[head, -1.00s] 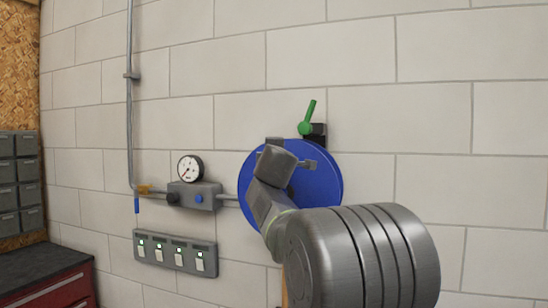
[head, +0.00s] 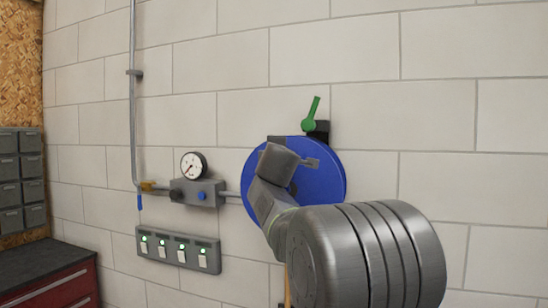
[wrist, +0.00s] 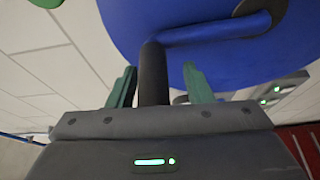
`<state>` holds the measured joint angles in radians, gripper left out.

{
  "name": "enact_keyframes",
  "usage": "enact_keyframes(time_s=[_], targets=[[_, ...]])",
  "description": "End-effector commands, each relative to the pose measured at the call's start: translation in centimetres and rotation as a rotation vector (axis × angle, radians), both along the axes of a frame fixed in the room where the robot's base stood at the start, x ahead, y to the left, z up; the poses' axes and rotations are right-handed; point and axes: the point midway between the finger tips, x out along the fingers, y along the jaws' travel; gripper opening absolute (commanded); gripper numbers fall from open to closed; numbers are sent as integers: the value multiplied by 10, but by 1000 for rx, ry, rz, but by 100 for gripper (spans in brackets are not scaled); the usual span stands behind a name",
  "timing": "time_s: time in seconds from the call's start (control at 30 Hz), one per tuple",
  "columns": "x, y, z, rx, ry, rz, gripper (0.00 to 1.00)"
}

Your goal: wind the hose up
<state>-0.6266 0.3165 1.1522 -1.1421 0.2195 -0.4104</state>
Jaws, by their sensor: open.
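The hose reel is a blue disc (head: 325,185) on the wall, partly hidden behind my arm in the head view. In the wrist view the blue disc (wrist: 130,25) fills the top, with a crank arm (wrist: 215,32) running from a dark hub to a black handle (wrist: 153,75). My gripper (wrist: 159,68) is open, its two green fingers on either side of the black handle, with a gap visible to the right finger. The fingertips are hard to make out in the head view. A thin orange strip (head: 287,292), perhaps hose, shows below the reel.
A green lever (head: 311,115) stands on a black mount above the reel. To the left are a pressure gauge (head: 193,165), a grey regulator block (head: 197,193), a pipe (head: 133,100) and a switch panel (head: 178,249). A red cabinet (head: 50,285) stands at lower left.

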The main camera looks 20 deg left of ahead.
Motion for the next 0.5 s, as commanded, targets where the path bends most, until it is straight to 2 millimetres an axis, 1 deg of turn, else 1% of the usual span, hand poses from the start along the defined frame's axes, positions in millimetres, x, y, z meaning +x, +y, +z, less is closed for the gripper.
enact_keyframes(time_s=[0.17,0.5], targets=[[-22,-9,-2,1,-2,2,46],[-82,-36,-3,1,-1,3,46]])
